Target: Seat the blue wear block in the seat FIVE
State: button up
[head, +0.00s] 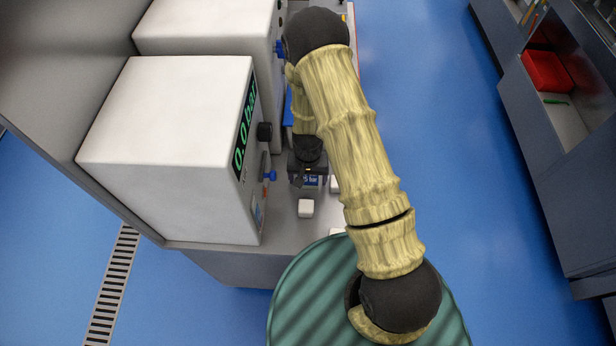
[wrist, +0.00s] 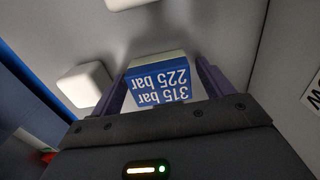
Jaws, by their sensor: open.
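My gripper (wrist: 164,70) is open in the wrist view, with one dark purple finger on each side of a pale block with a blue face (wrist: 158,85). That face bears white upside-down text, "315 bar" and "225 bar". I cannot tell whether the fingers touch it. In the head view my gripper (head: 309,178) is low over the grey bench, and a small part of the blue lettered face (head: 312,181) shows below it. No plain blue wear block can be made out. No seat marked FIVE can be read; my arm hides part of the bench.
A white rounded block (head: 305,208) lies on the bench nearer the front edge. In the wrist view, a white block (wrist: 85,86) is left of my fingers. A white cabinet with a 0.0 bar display (head: 170,120) stands close on the left. A green striped drum top (head: 300,290) is in front.

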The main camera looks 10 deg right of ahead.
notch_tip(320, 180, up, 12)
jog(key=b, duration=0.1)
jog(key=shift+r+b, duration=0.15)
jog(key=shift+b, duration=0.2)
dwell(0.7)
notch_tip(320, 180, up, 9)
jog(key=t, duration=0.1)
send_over(308, 177)
jog(key=s+d, duration=0.4)
jog(key=s+d+r+n+t, duration=0.1)
jog(key=s+d+r+n, duration=0.1)
jog(key=s+r, duration=0.3)
jog(key=shift+s+d+r+t, duration=0.35)
jog(key=shift+s+d, duration=0.4)
jog(key=shift+s, duration=0.45)
